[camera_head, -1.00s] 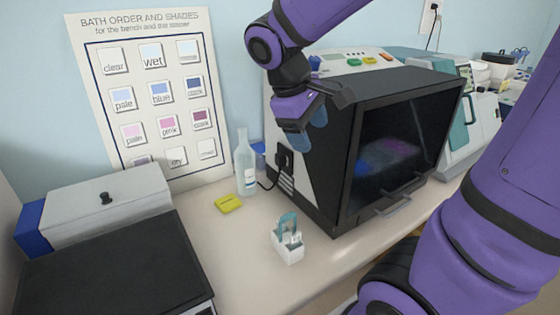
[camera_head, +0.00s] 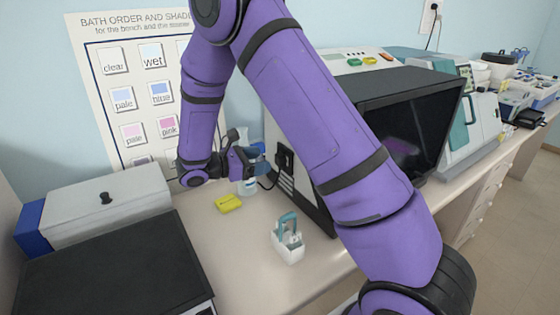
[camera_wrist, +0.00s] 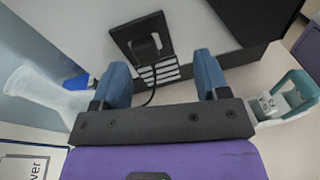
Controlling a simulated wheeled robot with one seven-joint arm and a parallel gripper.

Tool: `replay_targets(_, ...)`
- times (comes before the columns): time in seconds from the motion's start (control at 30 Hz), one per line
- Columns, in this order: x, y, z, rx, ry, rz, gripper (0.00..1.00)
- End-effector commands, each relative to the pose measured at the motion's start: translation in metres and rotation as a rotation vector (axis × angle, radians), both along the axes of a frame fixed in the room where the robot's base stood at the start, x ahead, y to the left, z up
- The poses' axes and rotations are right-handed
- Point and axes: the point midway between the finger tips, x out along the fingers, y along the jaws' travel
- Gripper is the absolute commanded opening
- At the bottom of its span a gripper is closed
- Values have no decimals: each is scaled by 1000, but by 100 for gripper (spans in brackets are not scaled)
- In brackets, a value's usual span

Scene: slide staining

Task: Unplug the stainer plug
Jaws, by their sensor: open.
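The stainer is a black and grey box with a dark front window (camera_head: 405,140). The stainer plug (camera_head: 285,157) sits in a black socket plate on its left side, with a dark cord running down from it. In the wrist view the plug (camera_wrist: 147,46) is in its plate, ahead of my fingers, with the cord curving down between them. My gripper (camera_head: 260,160) is open and empty, left of the plug, its blue fingers level with it. In the wrist view my gripper (camera_wrist: 162,80) points at the stainer's side, apart from the plug.
A clear bottle (camera_head: 247,183) stands close below my gripper. A yellow item (camera_head: 228,203) and a white caddy with a teal handle (camera_head: 289,246) are on the bench. The caddy also shows at the right of the wrist view (camera_wrist: 290,100). A grey box (camera_head: 110,205) stands left.

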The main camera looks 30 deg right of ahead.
Motion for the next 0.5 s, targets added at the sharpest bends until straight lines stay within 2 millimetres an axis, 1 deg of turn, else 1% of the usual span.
replay_targets(0.03, 6, 4, -13, -30, 32, 27, 68)
replay_targets(0.1, 13, 7, -24, -66, 60, 57, 68)
replay_targets(0.2, 19, 12, -35, -101, 88, 88, 68)
replay_targets(0.33, 22, 14, -41, -121, 104, 106, 68)
replay_targets(0.5, 23, 14, -41, -123, 105, 108, 68)
